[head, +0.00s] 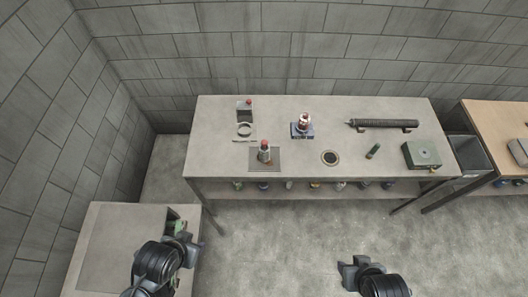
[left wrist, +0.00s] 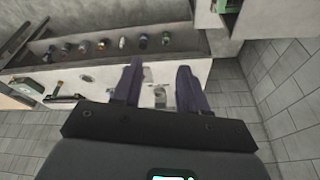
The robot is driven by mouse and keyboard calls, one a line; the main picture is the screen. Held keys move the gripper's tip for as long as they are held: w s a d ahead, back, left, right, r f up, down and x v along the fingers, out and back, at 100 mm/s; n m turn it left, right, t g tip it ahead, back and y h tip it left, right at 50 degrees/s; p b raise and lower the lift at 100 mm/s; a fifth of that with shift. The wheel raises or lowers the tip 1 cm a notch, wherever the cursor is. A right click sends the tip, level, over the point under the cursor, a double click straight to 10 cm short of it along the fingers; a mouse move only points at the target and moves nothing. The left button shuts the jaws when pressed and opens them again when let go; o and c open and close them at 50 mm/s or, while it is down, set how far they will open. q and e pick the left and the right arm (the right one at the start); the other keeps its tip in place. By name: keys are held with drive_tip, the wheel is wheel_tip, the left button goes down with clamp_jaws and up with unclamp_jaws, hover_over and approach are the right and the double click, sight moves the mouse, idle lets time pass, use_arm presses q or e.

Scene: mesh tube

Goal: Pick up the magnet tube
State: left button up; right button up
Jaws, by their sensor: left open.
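A long dark tube (head: 382,124) lies across low supports at the back right of the grey table. A short green tube (head: 373,151) stands in front of it; I cannot tell for certain which one is the magnet tube. In the left wrist view, a dark long shape (left wrist: 62,99) and a small green shape (left wrist: 59,84) show at the left. My left gripper (head: 183,247) is over the low table at the bottom left, far from both tubes. Its fingers (left wrist: 162,75) are apart with nothing held. My right gripper (head: 355,268) is in front of the grey table, its fingers unclear.
The grey table (head: 220,120) also bears a green box (head: 422,155), a round dark disc (head: 330,157), a red-topped bottle (head: 264,151) on a dark mat and a small device (head: 303,126). Several bottles stand on its shelf. A wooden table (head: 500,120) stands at the right.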

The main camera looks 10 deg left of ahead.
use_arm(q)
drive_tip(key=shift+o, duration=0.4)
drive_tip(key=o, duration=0.8)
